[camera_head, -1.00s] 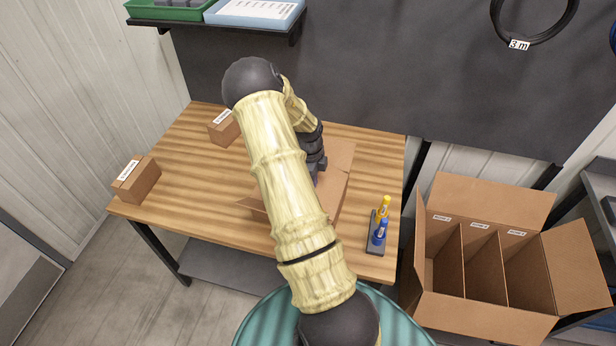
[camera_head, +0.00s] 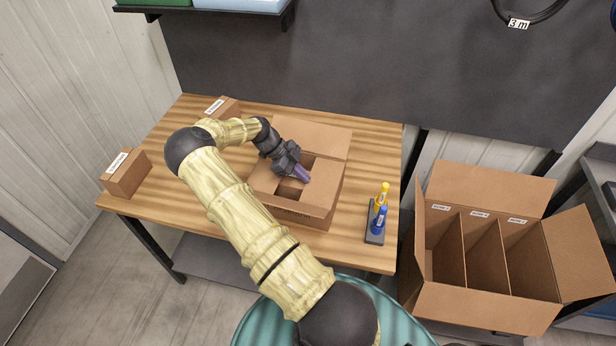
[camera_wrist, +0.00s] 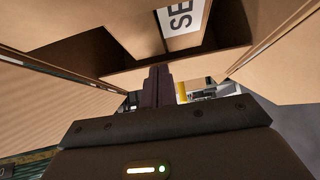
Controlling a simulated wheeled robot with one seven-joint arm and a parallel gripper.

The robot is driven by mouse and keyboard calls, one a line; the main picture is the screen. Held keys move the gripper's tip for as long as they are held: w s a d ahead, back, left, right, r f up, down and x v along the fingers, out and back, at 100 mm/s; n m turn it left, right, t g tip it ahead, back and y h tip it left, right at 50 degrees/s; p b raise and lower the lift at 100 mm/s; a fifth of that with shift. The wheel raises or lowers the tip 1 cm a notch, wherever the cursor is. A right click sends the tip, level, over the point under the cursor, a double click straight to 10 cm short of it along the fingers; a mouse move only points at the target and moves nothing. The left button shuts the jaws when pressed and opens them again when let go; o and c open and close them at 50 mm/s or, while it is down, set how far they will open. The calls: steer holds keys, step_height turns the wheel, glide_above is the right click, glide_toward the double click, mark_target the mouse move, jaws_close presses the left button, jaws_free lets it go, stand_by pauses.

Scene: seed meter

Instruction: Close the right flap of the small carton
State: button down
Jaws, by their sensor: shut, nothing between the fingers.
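The small carton (camera_head: 290,212) stands on the table in the head view, its top partly open with a dark gap in the middle. Its far flap (camera_head: 312,137) stands out toward the back. A brown panel on the right of the top (camera_head: 325,184) looks like the right flap lying inward; its exact angle is unclear. My gripper (camera_head: 302,174) is shut and empty, its purple fingers over the gap, pointing right. In the wrist view, the fingers (camera_wrist: 158,86) are together between brown panels, with a white label (camera_wrist: 180,22) above; I cannot tell whether they touch cardboard.
A dark holder (camera_head: 374,238) with a yellow and a blue marker stands right of the carton. Two small boxes sit at the table's left (camera_head: 126,174) and back left (camera_head: 222,107). A large divided box (camera_head: 484,305) stands beyond the table's right edge.

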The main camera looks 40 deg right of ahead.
steer(key=shift+s+a+f, duration=0.15)
steer(key=shift+s+f, duration=0.05)
steer(key=shift+f, duration=0.35)
steer(key=shift+r, duration=0.15)
steer(key=shift+w+r, duration=0.1)
steer(key=shift+r, duration=0.7)
steer(key=shift+w, duration=0.1)
steer(key=shift+r, duration=0.55)
step_height(320, 180, up, 3)
steer(key=shift+r+p, duration=0.15)
steer(key=shift+p, duration=0.55)
steer(key=w+a+f+b, duration=0.1)
steer(key=w, duration=0.1)
steer(key=w+a+f+b, duration=0.1)
steer(key=w+a+b, duration=0.1)
steer(key=w+a+f+b, duration=0.1)
steer(key=w+b, duration=0.1)
steer(key=w, duration=0.1)
steer(key=shift+a+f, duration=0.25)
steer(key=shift+f, duration=0.15)
steer(key=shift+w+a+b, duration=0.25)
steer(key=shift+w+b, duration=0.1)
steer(key=shift+w, duration=0.05)
